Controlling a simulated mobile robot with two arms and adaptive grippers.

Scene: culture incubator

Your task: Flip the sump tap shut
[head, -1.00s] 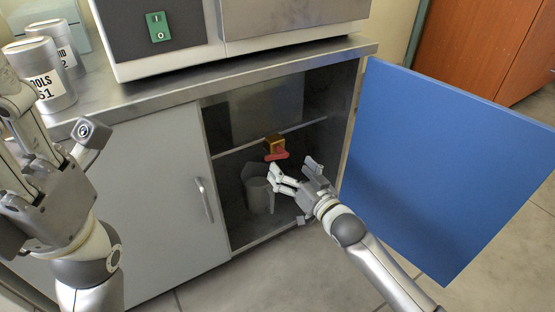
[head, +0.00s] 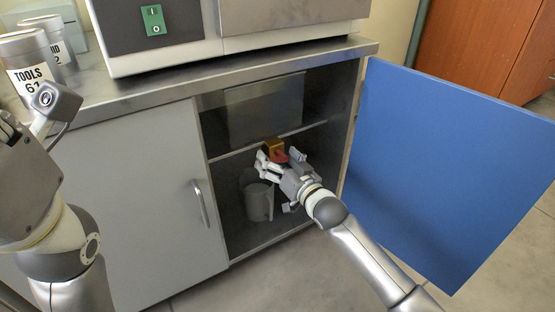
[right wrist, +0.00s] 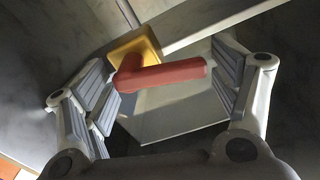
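The sump tap is a red lever (right wrist: 165,76) on a yellow-orange square body (right wrist: 134,46) inside the open cabinet. In the right wrist view the lever lies crosswise, pointing right, between my two fingers. In the head view the red lever (head: 279,156) and yellow body (head: 273,145) show just beyond my right gripper (head: 283,162), which partly hides them. My right gripper (right wrist: 168,95) is open, its fingers spread on either side of the lever; I see no firm grip on it. My left arm shows at the left edge of the head view, its fingertips out of sight.
A grey cylindrical container (head: 260,201) stands on the cabinet floor below the tap. The blue door (head: 450,165) stands open at right. The grey left door (head: 130,200) is closed. Canisters (head: 32,72) stand on the steel top (head: 150,92).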

